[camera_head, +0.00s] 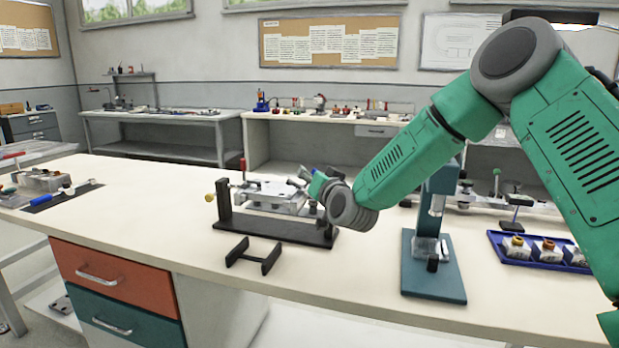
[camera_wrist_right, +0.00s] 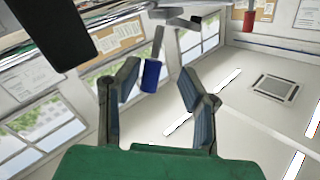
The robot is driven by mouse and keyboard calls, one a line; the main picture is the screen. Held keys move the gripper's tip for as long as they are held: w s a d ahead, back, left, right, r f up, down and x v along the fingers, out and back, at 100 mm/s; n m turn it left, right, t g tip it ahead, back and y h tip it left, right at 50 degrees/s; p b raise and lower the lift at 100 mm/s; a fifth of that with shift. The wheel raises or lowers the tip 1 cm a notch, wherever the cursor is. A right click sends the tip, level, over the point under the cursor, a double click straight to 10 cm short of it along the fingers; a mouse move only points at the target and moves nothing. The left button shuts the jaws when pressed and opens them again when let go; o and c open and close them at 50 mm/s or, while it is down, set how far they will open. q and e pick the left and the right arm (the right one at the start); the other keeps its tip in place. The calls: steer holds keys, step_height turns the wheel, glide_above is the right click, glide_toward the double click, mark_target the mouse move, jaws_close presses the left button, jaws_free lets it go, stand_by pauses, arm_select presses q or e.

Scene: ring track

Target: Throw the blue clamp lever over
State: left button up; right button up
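The blue clamp lever's handle (camera_wrist_right: 151,76) hangs from a grey metal arm in the right wrist view. It shows between the fingers of my right gripper (camera_wrist_right: 158,88), nearer the left finger, with a gap on both sides. The gripper is open and empty. In the head view my right gripper (camera_head: 318,174) is at the right end of the metal fixture (camera_head: 275,194) on the bench, and the blue handle is hidden or too small to make out there. My left gripper is out of view.
A red handle (camera_head: 242,165) stands at the fixture's left; it also shows in the wrist view (camera_wrist_right: 249,21). A black bracket (camera_head: 253,257) lies in front. A teal press (camera_head: 435,280) and a blue tray (camera_head: 497,245) stand right. The bench's left-middle is clear.

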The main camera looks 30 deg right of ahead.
steer(key=shift+w+d+f, duration=0.1)
steer(key=shift+w+d, duration=0.2)
steer(key=shift+w, duration=0.05)
steer(key=shift+w+d+f, duration=0.15)
steer(key=shift+d+f, duration=0.05)
steer(key=shift+d, duration=0.45)
steer(key=shift+a+r, duration=0.1)
steer(key=shift+a, duration=0.2)
steer(key=c, duration=0.7)
steer(key=shift+a, duration=0.3)
jaws_close()
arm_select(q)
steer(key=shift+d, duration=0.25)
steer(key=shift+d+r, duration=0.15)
arm_select(e)
steer(key=shift+d, duration=0.2)
